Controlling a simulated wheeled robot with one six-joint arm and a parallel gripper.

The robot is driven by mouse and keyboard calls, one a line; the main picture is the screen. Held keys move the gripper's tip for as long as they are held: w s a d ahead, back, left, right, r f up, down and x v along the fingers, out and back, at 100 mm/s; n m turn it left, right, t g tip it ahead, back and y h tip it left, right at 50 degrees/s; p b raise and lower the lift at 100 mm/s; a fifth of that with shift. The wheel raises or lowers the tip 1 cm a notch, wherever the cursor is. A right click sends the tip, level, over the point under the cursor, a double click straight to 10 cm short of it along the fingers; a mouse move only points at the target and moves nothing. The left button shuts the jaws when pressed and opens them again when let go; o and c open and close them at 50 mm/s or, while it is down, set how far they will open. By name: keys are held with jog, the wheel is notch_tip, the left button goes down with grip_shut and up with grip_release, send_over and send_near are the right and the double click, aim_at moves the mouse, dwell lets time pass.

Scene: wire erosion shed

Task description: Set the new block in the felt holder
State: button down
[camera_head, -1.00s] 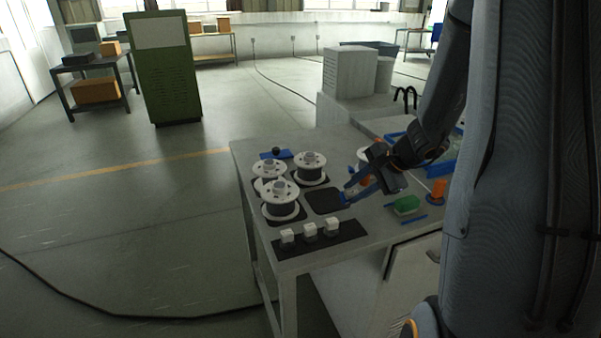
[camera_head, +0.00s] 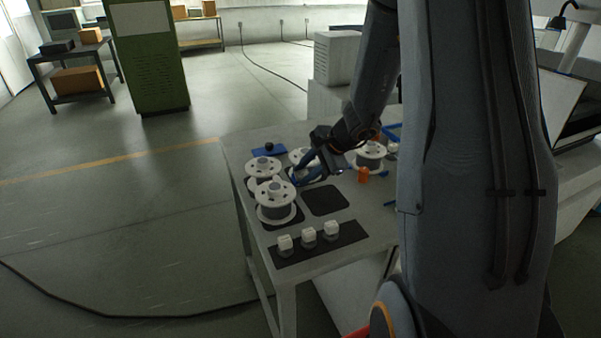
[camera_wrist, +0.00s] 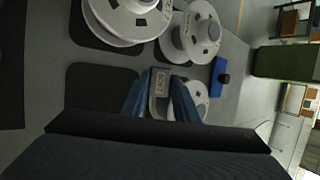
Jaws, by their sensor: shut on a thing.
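My gripper (camera_wrist: 158,98) is shut on a small pale block (camera_wrist: 160,84) with a printed label, which shows between its two blue fingers in the wrist view. In the head view my gripper (camera_head: 298,178) is over the table, in front of a white spool (camera_head: 303,157), and the block cannot be made out. A dark felt-like strip (camera_head: 290,256) lies at the table's front edge with three small white blocks (camera_head: 308,235) in a row on it. I cannot tell for certain whether this strip is the felt holder.
More spools (camera_head: 276,203) stand at the table's left. An empty dark pad (camera_head: 325,200) lies between them and an orange piece (camera_head: 363,175). A blue tray (camera_head: 260,153) with a black knob is at the back left. Another spool (camera_head: 370,156) stands at the right.

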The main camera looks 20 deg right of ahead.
jog(key=shift+s+d+f, duration=0.25)
jog(key=shift+d+f, duration=0.15)
jog(key=shift+f, duration=0.3)
jog(key=shift+a, duration=0.25)
jog(key=c, duration=1.8)
grip_release()
jog(key=shift+f+b, duration=0.1)
jog(key=shift+b, duration=0.25)
jog(key=shift+o, duration=0.7)
